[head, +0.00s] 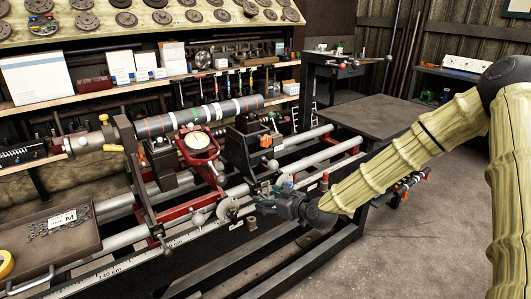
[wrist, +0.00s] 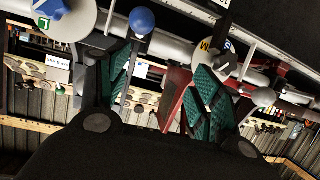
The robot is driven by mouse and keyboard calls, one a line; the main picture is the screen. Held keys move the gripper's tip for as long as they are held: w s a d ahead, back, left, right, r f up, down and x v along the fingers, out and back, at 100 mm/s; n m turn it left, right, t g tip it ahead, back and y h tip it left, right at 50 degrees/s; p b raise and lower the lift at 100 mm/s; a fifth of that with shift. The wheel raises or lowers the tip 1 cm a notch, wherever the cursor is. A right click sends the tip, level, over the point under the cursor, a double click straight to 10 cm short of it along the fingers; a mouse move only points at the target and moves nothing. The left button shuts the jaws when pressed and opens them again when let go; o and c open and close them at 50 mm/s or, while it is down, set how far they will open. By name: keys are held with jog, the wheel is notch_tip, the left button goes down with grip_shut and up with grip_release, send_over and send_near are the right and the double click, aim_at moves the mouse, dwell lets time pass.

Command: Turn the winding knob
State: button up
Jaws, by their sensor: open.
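I cannot tell for sure which part is the winding knob. A pale round disc (head: 228,209) sits on the front of the lathe, just left of my gripper (head: 270,201) in the head view. The wrist view shows a white disc (wrist: 68,14) with a green L label at top left, a blue ball knob (wrist: 142,20) near the top middle, and a grey ball (wrist: 263,97) at right. My gripper (wrist: 160,82) is open, its teal-padded fingers apart with nothing held between them. The blue ball shows beyond the gap, near the left finger; contact cannot be told.
The lathe carries a long striped shaft (head: 195,116) and a dial gauge (head: 198,140) on a red holder. A grey rail (head: 300,142) runs behind my gripper. A tray (head: 85,240) with a chain stands at left.

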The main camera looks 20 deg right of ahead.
aim_at(268, 142)
jog(key=w+d+r+n+t+b, duration=0.1)
jog(key=w+d+r+t+b, duration=0.2)
jog(key=r, duration=0.4)
jog(key=w+d+r+n+t, duration=0.1)
jog(key=w+d+r, duration=0.25)
jog(key=r, duration=0.25)
jog(key=shift+y, duration=0.3)
jog(key=shift+d+x, duration=0.1)
jog(key=shift+x, duration=2.4)
jog(key=shift+d+x, duration=0.15)
jog(key=shift+x, duration=2.35)
jog(key=shift+w+r, duration=0.1)
jog(key=c, duration=1.1)
